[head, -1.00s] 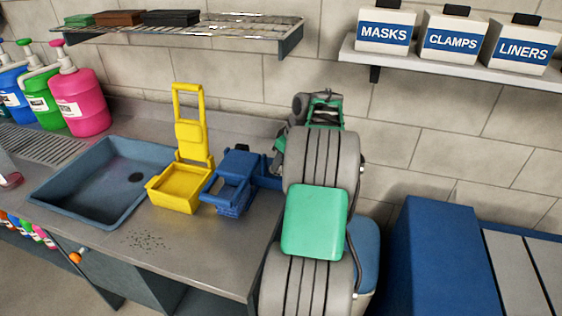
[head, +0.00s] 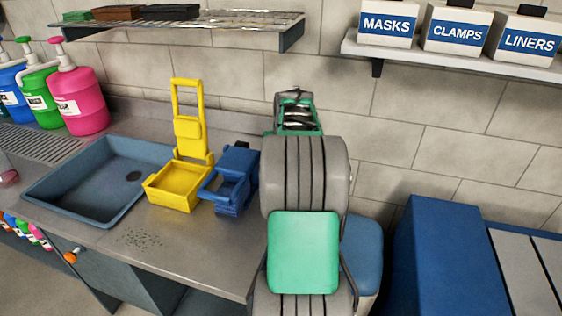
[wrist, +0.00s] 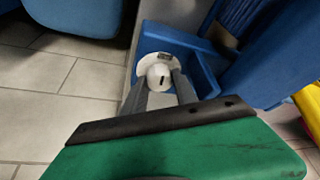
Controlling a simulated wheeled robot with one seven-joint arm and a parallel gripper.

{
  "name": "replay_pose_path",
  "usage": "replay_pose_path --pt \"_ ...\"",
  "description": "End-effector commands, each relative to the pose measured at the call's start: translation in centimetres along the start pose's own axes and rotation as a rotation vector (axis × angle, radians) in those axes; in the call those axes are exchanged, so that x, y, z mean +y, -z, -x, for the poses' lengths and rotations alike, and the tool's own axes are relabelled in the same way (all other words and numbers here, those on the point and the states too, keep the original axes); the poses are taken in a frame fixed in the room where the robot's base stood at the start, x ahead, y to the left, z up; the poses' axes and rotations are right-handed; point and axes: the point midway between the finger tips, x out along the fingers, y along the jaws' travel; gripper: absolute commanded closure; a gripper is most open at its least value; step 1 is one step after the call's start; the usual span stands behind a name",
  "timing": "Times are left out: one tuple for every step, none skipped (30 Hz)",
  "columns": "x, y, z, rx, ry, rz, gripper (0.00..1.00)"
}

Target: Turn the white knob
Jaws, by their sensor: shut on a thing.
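The white knob (wrist: 159,73), round with a dark mark on its face, shows in the wrist view against a blue part (wrist: 190,47). The two grey fingers of my gripper (wrist: 160,84) are on either side of it, shut on it. In the head view the knob and my fingertips are hidden behind my own arm, beside the blue wringer bucket (head: 230,182) on the counter.
A yellow wringer bucket (head: 177,186) stands left of the blue one, next to the sink (head: 98,182). Pump bottles (head: 78,100) stand at the back left. A blue bin (head: 362,255) and a blue block (head: 445,260) are at the right. Shelves hang above.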

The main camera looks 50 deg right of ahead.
Motion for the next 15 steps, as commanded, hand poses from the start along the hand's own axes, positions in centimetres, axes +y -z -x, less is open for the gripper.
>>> replay_pose_path --pt "-0.09 0.11 0.05 0.004 -0.011 -0.025 1.00" --pt "-0.13 0.13 0.06 0.004 -0.017 -0.039 1.00" --pt "-0.12 0.14 0.08 0.004 -0.026 -0.059 1.00" --pt "-0.12 0.14 0.08 0.004 -0.031 -0.072 1.00" --pt "-0.11 0.15 0.09 0.004 -0.036 -0.084 1.00" --pt "-0.08 0.15 0.10 0.004 -0.042 -0.099 1.00" --pt "-0.10 0.15 0.10 0.004 -0.046 -0.108 1.00" --pt "-0.11 0.16 0.10 0.004 -0.049 -0.116 1.00" --pt "-0.12 0.16 0.11 0.004 -0.053 -0.126 1.00" --pt "-0.11 0.16 0.11 0.004 -0.056 -0.132 1.00" --pt "-0.11 0.16 0.11 0.004 -0.058 -0.137 1.00" --pt "-0.11 0.17 0.12 0.004 -0.060 -0.143 1.00" --pt "-0.11 0.17 0.12 0.004 -0.061 -0.146 1.00" --pt "-0.11 0.17 0.12 0.004 -0.062 -0.149 1.00" --pt "-0.11 0.17 0.13 0.004 -0.063 -0.151 1.00"
